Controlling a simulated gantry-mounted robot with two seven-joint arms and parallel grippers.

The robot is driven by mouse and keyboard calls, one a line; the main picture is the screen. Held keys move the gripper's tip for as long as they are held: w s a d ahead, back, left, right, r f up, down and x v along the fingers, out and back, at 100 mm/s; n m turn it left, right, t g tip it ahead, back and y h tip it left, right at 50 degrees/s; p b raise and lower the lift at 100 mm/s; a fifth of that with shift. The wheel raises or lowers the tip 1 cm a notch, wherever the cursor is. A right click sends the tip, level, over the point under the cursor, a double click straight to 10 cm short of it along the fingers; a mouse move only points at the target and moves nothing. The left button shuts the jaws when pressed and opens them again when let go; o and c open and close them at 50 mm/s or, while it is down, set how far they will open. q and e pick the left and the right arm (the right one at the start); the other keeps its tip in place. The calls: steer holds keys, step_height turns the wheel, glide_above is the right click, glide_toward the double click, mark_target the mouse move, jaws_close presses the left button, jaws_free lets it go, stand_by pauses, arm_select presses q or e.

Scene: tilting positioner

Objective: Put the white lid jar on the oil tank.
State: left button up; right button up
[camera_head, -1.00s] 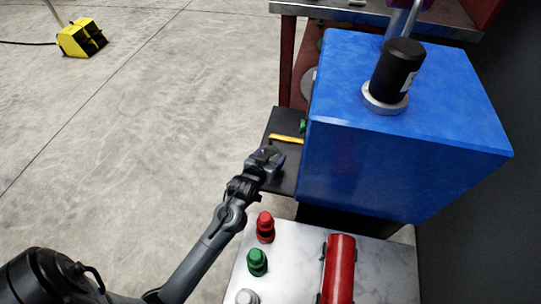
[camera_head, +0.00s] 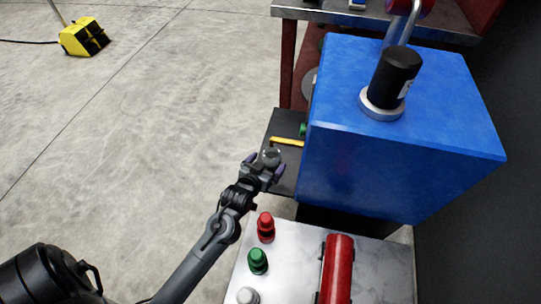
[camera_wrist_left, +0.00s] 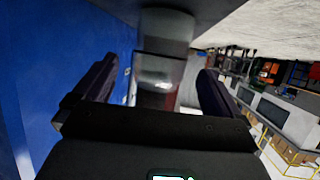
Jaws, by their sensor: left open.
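The blue box-shaped oil tank (camera_head: 405,125) stands right of centre in the head view; its blue side fills the left of the left wrist view (camera_wrist_left: 65,50). My left gripper (camera_head: 267,166) is open, beside the tank's left side, over the black shelf. A pale, glassy, rounded object, apparently the jar (camera_head: 270,157), shows between its purple fingertips. In the left wrist view the jar (camera_wrist_left: 160,72) appears between and beyond the open fingers (camera_wrist_left: 155,88). I cannot tell whether they touch it, and its lid is not clear. My right gripper is not in view.
A black cylinder (camera_head: 394,75) on a pale ring stands on the tank. A yellow-handled tool (camera_head: 287,141) lies on the black shelf (camera_head: 285,123). The marble top (camera_head: 295,265) in front bears red and green knob-like objects and a red cylinder (camera_head: 338,268). Open floor lies left.

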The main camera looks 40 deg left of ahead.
arm_select(q)
steer(key=p+v, duration=0.2)
steer(key=v, duration=0.4)
steer(key=shift+s+r, duration=0.1)
steer(key=shift+p+v, duration=0.55)
steer(key=shift+v, duration=0.3)
